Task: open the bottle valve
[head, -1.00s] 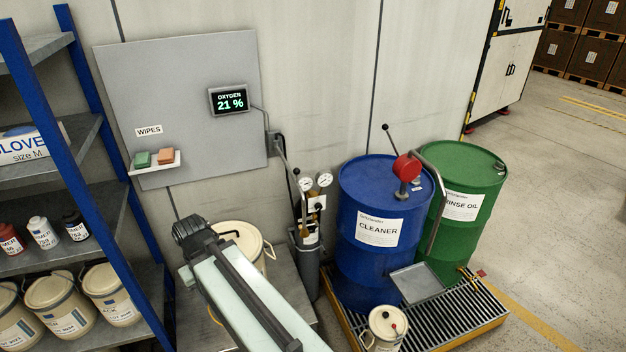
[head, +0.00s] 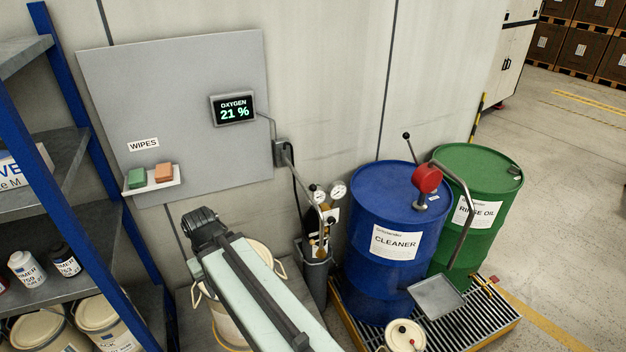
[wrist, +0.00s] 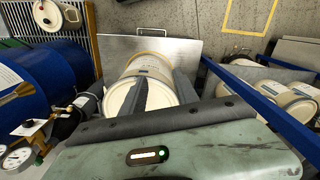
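The gas bottle (head: 316,284) stands upright against the wall, left of the blue drum, in the head view. Two round gauges (head: 338,190) and brass fittings sit at its top. The valve itself is too small to make out clearly. In the head view my arm hides the gripper.
A blue drum (head: 391,278) and a green drum (head: 487,230) stand on a grated pallet (head: 490,318) to the right. A blue-framed shelf (head: 85,127) with cans is on the left. A grey pipe runs down the wall to the bottle. Open floor lies far right.

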